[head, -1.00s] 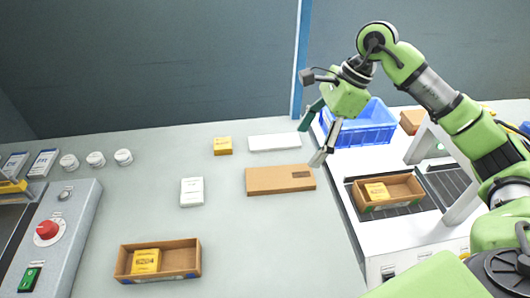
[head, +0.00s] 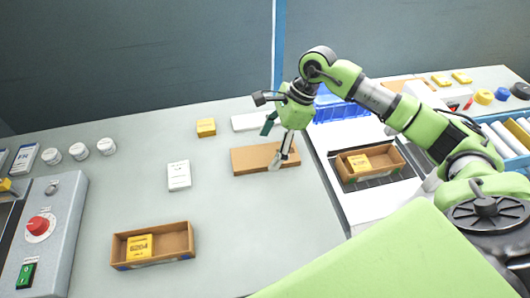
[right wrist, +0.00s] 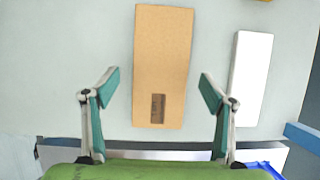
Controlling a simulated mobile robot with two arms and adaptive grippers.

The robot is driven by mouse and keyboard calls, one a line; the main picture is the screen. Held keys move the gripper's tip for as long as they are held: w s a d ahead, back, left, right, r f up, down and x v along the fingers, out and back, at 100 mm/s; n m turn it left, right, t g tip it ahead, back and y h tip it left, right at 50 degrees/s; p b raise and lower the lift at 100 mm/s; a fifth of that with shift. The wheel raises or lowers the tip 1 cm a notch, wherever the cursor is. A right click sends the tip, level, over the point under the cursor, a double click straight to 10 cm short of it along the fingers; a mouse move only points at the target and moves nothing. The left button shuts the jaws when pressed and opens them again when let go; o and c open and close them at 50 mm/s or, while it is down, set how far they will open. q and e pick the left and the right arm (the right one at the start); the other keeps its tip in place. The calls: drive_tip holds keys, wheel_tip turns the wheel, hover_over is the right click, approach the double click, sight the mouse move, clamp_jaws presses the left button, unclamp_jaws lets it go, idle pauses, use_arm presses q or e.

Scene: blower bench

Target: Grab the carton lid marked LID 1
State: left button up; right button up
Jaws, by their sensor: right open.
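A flat brown cardboard lid (head: 250,160) lies on the grey bench in the middle of the head view. In the right wrist view the lid (right wrist: 163,60) runs lengthwise between the fingers, with a dark label at its near end; the label's words are too small to read. My right gripper (head: 271,148) is open and empty above the right part of the lid, partly hiding it. In the wrist view its fingers (right wrist: 160,82) spread wider than the lid, one to each side, apparently not touching it. My left gripper is not in view.
A white flat box (head: 250,121) lies just behind the lid, and a yellow box (head: 206,128) stands behind left. A white carton (head: 179,175) is to the left. Open cartons holding yellow boxes stand front left (head: 181,242) and right (head: 392,158). A blue crate (head: 342,112) is behind right.

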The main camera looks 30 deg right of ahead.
drive_tip(key=shift+x, duration=1.1)
drive_tip(key=shift+w, duration=0.1)
drive_tip(key=c, duration=1.1)
